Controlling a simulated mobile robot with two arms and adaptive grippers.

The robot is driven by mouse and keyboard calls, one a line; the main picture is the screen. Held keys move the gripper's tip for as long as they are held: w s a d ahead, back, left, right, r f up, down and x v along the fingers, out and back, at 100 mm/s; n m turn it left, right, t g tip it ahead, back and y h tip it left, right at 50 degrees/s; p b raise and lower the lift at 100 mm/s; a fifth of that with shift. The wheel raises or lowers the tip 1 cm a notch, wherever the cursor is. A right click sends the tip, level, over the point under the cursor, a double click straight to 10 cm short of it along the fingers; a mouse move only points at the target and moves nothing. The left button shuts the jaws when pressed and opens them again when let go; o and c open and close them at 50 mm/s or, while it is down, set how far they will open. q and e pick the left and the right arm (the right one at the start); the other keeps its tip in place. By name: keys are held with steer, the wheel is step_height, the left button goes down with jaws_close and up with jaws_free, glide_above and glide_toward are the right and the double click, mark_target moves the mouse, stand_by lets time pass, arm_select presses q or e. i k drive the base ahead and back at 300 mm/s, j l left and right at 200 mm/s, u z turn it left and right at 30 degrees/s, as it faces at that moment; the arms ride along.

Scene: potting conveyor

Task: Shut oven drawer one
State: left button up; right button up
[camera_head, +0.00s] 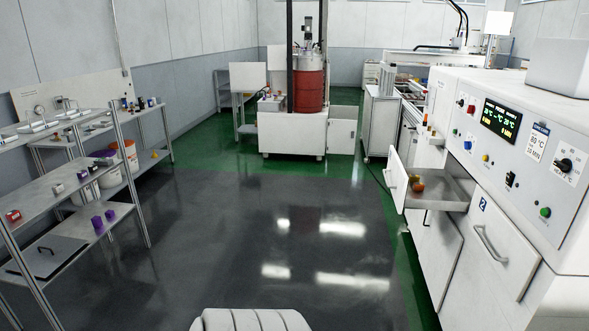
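The oven (525,125) stands at the right, with a control panel on its upper front. An open drawer (445,188) sticks out of its front, to the left of the drawer marked 2. Its white front panel (397,181) stands well away from the oven body. I cannot read a number on this panel. Small orange and brown round items (417,186) lie in the drawer, near the front panel. The drawer marked 2 (495,240) has a metal handle and looks shut. Neither of my grippers is in view.
The dark floor (270,240) in front of the oven is clear. Metal shelves (75,190) with small items line the left side. A machine with a red drum (309,92) stands at the back. A white cabinet (381,122) stands beyond the oven.

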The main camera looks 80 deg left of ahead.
mark_target(441, 193)
steer(key=u, duration=1.8)
steer(key=i+j, duration=0.1)
steer(key=i, duration=0.25)
